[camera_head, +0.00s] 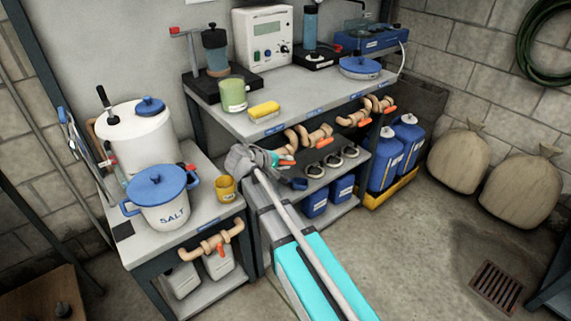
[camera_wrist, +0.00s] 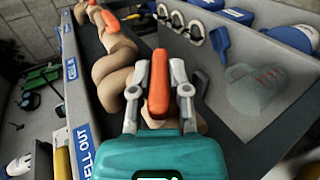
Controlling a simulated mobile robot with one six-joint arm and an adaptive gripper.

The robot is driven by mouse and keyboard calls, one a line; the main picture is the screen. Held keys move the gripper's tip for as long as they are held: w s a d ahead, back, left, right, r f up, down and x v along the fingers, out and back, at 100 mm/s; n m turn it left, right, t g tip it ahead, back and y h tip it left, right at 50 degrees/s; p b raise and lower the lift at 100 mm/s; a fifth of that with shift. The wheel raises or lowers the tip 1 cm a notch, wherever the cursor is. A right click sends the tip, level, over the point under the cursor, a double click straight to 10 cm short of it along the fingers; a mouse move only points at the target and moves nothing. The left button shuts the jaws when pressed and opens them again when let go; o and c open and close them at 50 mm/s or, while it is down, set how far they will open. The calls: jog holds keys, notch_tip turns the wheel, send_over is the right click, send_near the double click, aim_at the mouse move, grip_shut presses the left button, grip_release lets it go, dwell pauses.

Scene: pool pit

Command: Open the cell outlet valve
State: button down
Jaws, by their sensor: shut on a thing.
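The cell outlet valve has a short orange lever (camera_wrist: 159,85) on a tan pipe (camera_wrist: 116,66) below the bench edge. A blue label in the wrist view (camera_wrist: 86,148) is partly cut off and reads "ELL OUT". My gripper (camera_wrist: 159,68) has a finger on each side of the lever and is shut on it. The lever points up the wrist picture. The valve body is mostly hidden behind my gripper. In the head view my gripper (camera_head: 278,159) is at the pipe under the bench front, with the orange lever (camera_head: 287,163) showing at its tip.
More orange-levered valves (camera_head: 318,137) line the bench front to the right. Ring holders (camera_head: 332,160) and a blue scoop (camera_wrist: 219,43) are close beside my gripper. A clear jug (camera_wrist: 255,90) is at right in the wrist view. The side table (camera_head: 205,222) stands left; open floor is right.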

jog(key=shift+s, duration=0.1)
jog(key=c, duration=0.6)
grip_release()
jog(key=shift+r+g+y+p, duration=0.2)
jog(key=shift+g+y+p, duration=0.25)
jog(key=shift+p, duration=0.55)
